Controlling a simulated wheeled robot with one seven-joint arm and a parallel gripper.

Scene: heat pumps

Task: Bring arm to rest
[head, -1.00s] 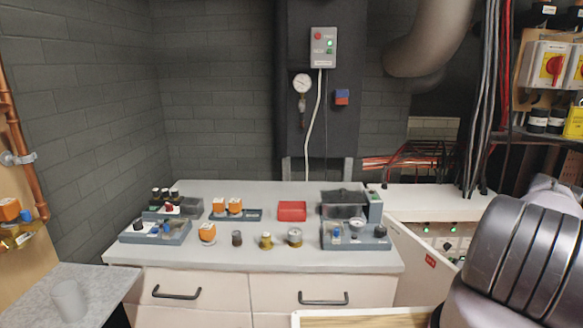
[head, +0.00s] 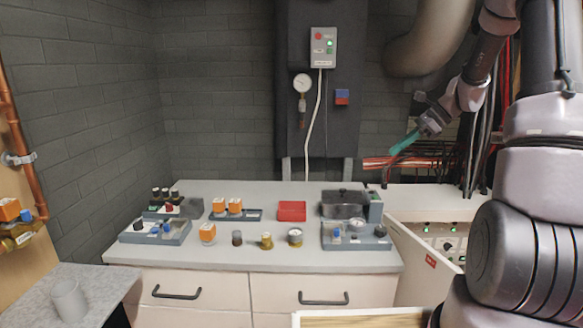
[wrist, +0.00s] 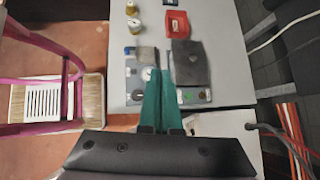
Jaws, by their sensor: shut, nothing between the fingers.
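My gripper (head: 404,143) is in the upper right of the head view, in the air behind and right of the worktop. Its green fingers are together and empty. In the wrist view the two green fingers (wrist: 162,105) lie side by side, pointing toward the worktop's end. My arm rises along the right side of the head view and bends down to the gripper. The fingers appear apart from the grey box and tray on the worktop.
The worktop (head: 215,256) carries a red tray (head: 292,211), a dark lidded box (head: 344,204), a grey tray (head: 354,238) and several small parts. Black and red cables (head: 478,150) hang near my arm. An open cabinet door (head: 420,255) stands at the worktop's right end.

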